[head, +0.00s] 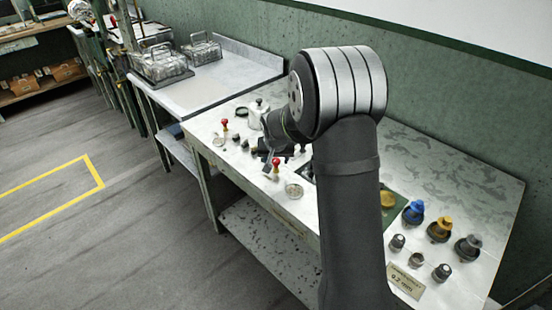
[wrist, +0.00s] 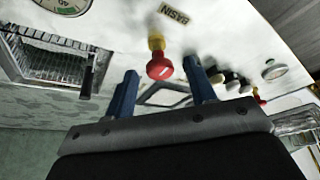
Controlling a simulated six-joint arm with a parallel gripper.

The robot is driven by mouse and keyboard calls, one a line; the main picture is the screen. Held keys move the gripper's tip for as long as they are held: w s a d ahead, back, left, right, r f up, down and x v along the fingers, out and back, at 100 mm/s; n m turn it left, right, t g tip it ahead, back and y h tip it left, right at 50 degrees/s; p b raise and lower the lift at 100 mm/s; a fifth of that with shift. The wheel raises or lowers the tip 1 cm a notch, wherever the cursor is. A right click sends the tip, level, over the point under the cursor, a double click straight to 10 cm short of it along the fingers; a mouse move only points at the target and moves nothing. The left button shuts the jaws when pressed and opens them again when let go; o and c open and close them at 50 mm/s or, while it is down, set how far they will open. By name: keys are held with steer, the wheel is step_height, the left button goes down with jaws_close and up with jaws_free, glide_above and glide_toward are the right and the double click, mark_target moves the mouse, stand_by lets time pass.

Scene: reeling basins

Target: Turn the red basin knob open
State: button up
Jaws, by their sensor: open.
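A red knob (wrist: 160,67) on a yellow stem is in the upper middle of the wrist view, close to an upside-down label (wrist: 174,12) reading "BASIN". My gripper (wrist: 161,72) is open, with one blue finger to each side of the knob in that view. I cannot tell whether either finger touches it. In the head view a red knob (head: 276,161) shows right by my gripper (head: 268,158), which is small and partly hidden by my arm. Another red knob (head: 224,122) stands farther back on the bench.
Blue (head: 413,212), yellow (head: 440,230) and grey (head: 467,247) knobs stand at right. Wire baskets (head: 160,64) sit on the far table. A green wall runs behind.

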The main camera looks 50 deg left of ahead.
steer(key=c, duration=1)
steer(key=shift+n, duration=0.4)
steer(key=n, duration=0.2)
steer(key=n+g+y, duration=0.1)
steer(key=shift+w+d+n+g, duration=0.2)
steer(key=shift+n+g, duration=0.1)
steer(key=shift+n, duration=0.1)
steer(key=n, duration=0.2)
steer(key=n+g, duration=0.1)
steer(key=n, duration=0.1)
steer(key=shift+w+n+g, duration=0.15)
steer(key=shift+n+g, duration=0.15)
steer(key=n+g, duration=0.1)
steer(key=n, duration=0.3)
steer(key=shift+w+a+g, duration=0.15)
steer(key=shift+w+g, duration=0.05)
steer(key=shift+g, duration=0.2)
steer(key=n+g+h, duration=0.1)
steer(key=n, duration=0.3)
steer(key=shift+n, duration=0.3)
steer(key=shift+w, duration=0.1)
